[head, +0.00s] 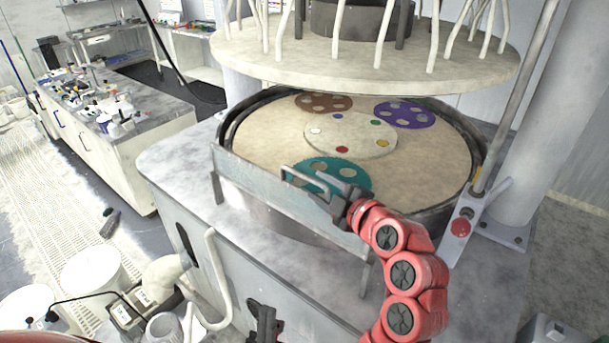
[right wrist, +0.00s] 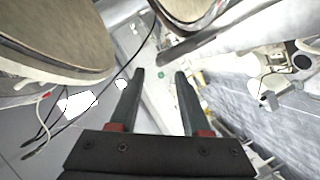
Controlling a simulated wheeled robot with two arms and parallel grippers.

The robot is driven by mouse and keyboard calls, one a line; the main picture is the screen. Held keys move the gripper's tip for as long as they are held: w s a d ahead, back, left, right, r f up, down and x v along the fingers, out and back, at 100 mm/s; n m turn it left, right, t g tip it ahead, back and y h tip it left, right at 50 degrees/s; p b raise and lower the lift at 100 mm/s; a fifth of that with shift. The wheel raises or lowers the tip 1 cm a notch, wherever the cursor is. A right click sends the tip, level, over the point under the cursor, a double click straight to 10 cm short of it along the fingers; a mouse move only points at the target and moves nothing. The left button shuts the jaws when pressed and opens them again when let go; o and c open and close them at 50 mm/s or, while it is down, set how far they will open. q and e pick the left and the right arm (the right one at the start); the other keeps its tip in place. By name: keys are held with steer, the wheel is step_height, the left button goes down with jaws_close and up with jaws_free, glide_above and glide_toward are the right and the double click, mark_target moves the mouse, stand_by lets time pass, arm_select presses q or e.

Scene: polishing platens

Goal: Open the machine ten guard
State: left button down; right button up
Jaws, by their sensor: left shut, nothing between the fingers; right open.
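The guard (head: 270,190) is a long grey-blue panel that stands upright along the front of the round polishing platen (head: 262,150). A pale bar handle (head: 300,171) shows at its top edge. My right gripper (head: 332,192), on the red arm, is open at the handle's right end; I cannot tell whether they touch. In the right wrist view its two dark fingers (right wrist: 159,75) are spread, with nothing clearly held. My left gripper (head: 264,318) is shut and empty, low at the bottom edge, well below the guard. No machine number is readable.
A large pale upper disc (head: 360,55) with hoses hangs above the platen. Coloured carriers, such as the teal one (head: 325,172), lie on it. A slanted rod and red button (head: 460,228) stand at right. White buckets (head: 92,275) and pipes are at lower left.

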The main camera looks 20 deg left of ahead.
mark_target(308, 178)
steer(key=p+x, duration=0.2)
steer(key=x, duration=0.3)
steer(key=shift+p+x, duration=0.45)
steer(key=shift+x, duration=0.5)
steer(key=shift+f, duration=0.1)
steer(key=shift+c, duration=0.2)
jaws_close()
stand_by(0.4)
